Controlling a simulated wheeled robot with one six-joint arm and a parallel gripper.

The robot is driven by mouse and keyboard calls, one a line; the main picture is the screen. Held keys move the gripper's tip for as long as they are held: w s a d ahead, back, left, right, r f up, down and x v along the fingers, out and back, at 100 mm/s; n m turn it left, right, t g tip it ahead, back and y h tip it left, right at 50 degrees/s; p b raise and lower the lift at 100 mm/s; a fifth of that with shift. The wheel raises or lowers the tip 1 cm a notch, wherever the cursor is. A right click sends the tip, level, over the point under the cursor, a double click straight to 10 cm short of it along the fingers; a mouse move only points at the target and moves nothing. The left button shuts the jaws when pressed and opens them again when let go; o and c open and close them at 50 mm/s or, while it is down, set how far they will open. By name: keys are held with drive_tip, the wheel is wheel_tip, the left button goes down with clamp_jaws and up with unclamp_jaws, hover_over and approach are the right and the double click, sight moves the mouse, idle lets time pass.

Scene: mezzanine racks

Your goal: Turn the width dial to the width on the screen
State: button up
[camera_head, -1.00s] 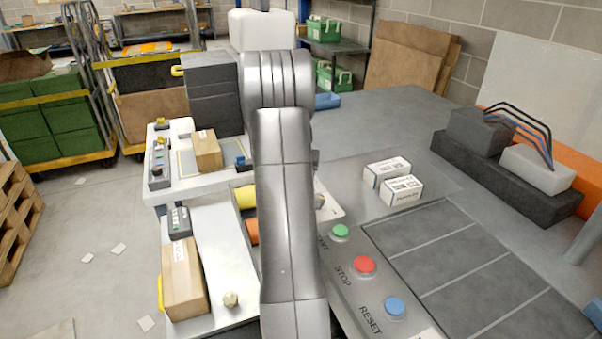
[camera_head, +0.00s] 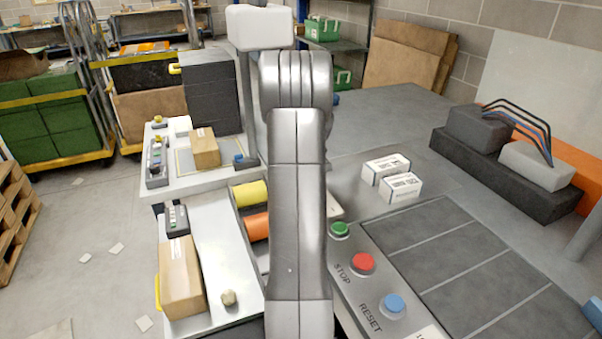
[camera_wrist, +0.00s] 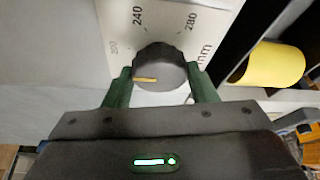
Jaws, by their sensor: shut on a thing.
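The width dial (camera_wrist: 163,57), a dark round knob with an orange pointer line, shows in the wrist view on a pale plate (camera_wrist: 122,50). The plate is marked 200, 240, 280 and mm. The pointer line extends to the left side of the knob, below the 200 mark in the picture. My gripper (camera_wrist: 160,71) has its two green fingers on either side of the knob and is shut on it. In the head view my arm hides the gripper and the dial. I cannot make out a screen with a width on it.
A yellow roll (camera_head: 250,194) and an orange roll (camera_head: 257,227) lie beside my arm. Green, red (camera_head: 362,264) and blue (camera_head: 393,306) buttons are at right. Cartons stand on the white benches (camera_head: 222,262) at left. Two white boxes (camera_head: 386,169) sit on the grey surface.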

drive_tip(key=shift+n, duration=0.3)
drive_tip(key=o, duration=1)
drive_tip(key=shift+c, duration=0.2)
drive_tip(key=v, duration=1.4)
drive_tip(key=shift+w+b, duration=0.15)
drive_tip(key=shift+b, duration=0.15)
drive_tip(key=shift+d+f, duration=0.1)
